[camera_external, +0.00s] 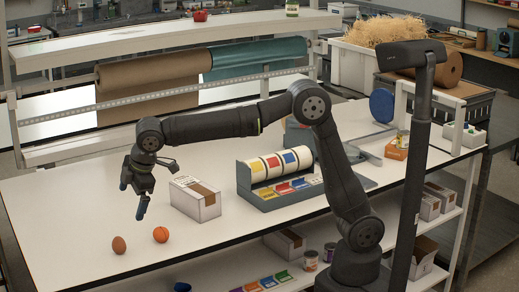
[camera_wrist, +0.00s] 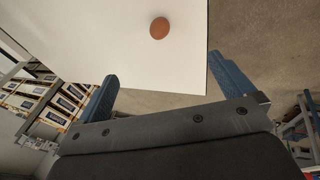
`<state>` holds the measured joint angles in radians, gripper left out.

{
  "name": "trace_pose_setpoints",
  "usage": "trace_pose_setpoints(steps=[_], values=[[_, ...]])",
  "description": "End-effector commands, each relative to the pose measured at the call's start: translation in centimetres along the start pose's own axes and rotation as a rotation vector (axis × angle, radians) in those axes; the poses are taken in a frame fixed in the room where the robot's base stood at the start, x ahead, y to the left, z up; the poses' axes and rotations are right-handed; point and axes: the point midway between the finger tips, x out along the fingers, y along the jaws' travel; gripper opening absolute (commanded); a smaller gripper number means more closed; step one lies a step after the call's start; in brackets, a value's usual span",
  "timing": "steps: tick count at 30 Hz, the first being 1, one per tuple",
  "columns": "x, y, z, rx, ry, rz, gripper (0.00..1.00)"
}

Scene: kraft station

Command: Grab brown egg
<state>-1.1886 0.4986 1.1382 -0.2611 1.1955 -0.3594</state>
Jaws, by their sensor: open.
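The brown egg (camera_external: 119,245) stands on the white table (camera_external: 60,215) near its front left edge. It also shows in the wrist view (camera_wrist: 159,28), near the top and beyond my fingertips. My gripper (camera_external: 133,196) is open and empty, with blue fingers. It hangs above the table, higher than the egg. In the wrist view my gripper (camera_wrist: 165,75) has its two fingers wide apart, with the egg further out between their directions. Nothing hides the egg in either view.
An orange ball-like object (camera_external: 161,234) sits just right of the egg. A cardboard-and-white box (camera_external: 195,198) stands behind it to the right, and a tape and label rack (camera_external: 275,178) stands further right. The table's left part is clear; its front edge is close to the egg.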

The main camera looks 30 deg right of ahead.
Motion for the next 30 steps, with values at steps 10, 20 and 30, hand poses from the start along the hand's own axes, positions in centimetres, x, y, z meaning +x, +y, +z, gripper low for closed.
trace_pose_setpoints(steps=[10, 20, 30], values=[[0.0, 0.0, 0.0, 0.0, 0.0, 0.0, 0.64], [0.8, 1.8, -1.6, -0.017, -0.071, -0.068, 0.64], [1.6, 3.8, -3.3, -0.073, -0.166, -0.208, 0.64]])
